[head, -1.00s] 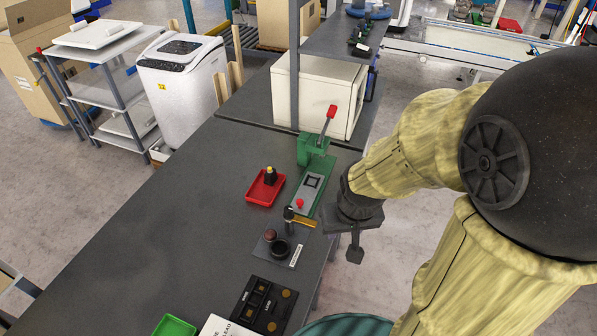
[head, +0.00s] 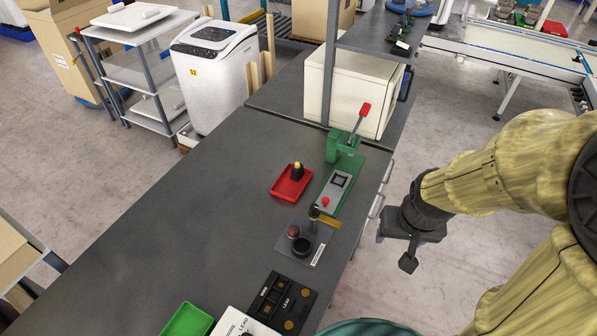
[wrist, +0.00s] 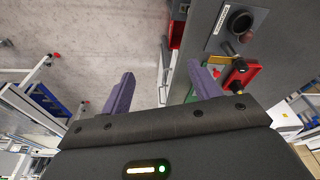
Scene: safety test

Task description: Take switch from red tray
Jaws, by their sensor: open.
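The red tray (head: 284,189) lies on the dark workbench. A small black switch with a yellow top (head: 297,171) stands upright in it, toward the tray's far right part. In the wrist view, the red tray (wrist: 249,71) and the switch (wrist: 236,77) show at the right, beyond the right finger. My gripper (wrist: 161,92) is open and empty, its two purple fingers well apart. In the head view my gripper (head: 395,245) hangs off the right side of the bench, away from the tray.
A green lever press (head: 343,160) stands right of the tray. A plate with a black round holder (head: 302,246) is nearer. A black box (head: 283,304) and a green tray (head: 187,320) are at the front. The bench's left part is clear.

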